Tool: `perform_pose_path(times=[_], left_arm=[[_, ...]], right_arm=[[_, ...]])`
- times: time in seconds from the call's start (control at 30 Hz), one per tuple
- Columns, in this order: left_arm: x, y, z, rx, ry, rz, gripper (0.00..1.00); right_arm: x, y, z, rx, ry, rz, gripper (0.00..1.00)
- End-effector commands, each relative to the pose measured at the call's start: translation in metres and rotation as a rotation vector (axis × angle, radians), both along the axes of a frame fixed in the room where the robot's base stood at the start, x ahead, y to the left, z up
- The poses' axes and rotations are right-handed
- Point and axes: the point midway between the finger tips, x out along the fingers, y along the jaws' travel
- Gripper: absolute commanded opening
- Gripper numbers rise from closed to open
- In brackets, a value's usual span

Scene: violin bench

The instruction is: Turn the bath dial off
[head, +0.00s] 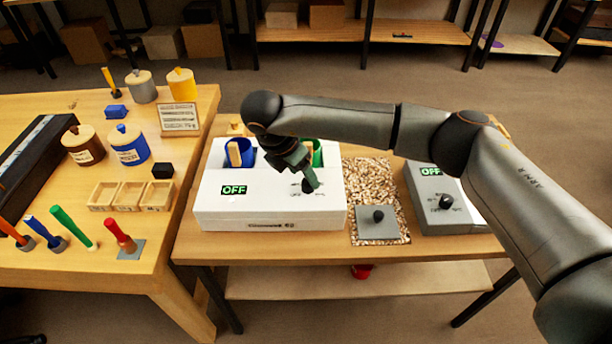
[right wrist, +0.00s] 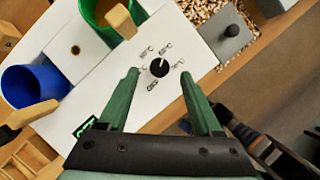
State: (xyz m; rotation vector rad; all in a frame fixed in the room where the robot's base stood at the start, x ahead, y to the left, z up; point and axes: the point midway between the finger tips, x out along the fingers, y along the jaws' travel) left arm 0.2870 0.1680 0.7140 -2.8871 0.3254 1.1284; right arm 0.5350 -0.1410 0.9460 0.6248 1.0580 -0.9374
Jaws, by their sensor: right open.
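The bath is a white box (head: 270,212) on the right-hand table, with a blue pot (head: 241,153) and a green pot (head: 316,152) set in its top. Its small display (head: 234,190) reads OFF in green. The bath dial is a round black knob with a light mark, seen in the right wrist view (right wrist: 159,68) with small printed labels around it. My right gripper (right wrist: 159,74) is open, its green fingers on either side of the dial with gaps to both. In the head view, the right gripper (head: 310,182) is over the dial and partly hides it. My left gripper is not in view.
A grey box (head: 430,205) with its own dial and OFF display stands right of the bath. Between them, a grey plate (head: 377,225) with a black knob lies by a speckled granular patch (head: 366,172). The left table (head: 120,262) holds jars, trays and coloured-handled tools.

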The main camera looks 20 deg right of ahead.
Motion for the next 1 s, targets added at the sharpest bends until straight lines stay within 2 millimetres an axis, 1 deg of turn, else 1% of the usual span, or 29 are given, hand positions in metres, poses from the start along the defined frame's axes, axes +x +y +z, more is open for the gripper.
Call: perform_pose_path(times=[0.1, 0.2, 0.37, 0.6, 1.0], left_arm=[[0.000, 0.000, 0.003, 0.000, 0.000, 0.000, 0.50], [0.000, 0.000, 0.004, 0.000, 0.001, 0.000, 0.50], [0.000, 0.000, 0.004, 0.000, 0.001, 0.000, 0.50], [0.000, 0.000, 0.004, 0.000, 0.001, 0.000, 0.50], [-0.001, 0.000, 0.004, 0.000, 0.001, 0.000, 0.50]], right_arm=[[0.003, -0.006, -0.016, 0.000, 0.002, -0.001, 0.66], [0.005, -0.009, -0.026, 0.000, 0.001, 0.000, 0.66], [0.006, -0.011, -0.031, 0.000, -0.001, 0.000, 0.66], [0.006, -0.011, -0.032, 0.001, 0.000, 0.001, 0.65], [0.006, -0.011, -0.032, 0.001, 0.000, 0.001, 0.20]])
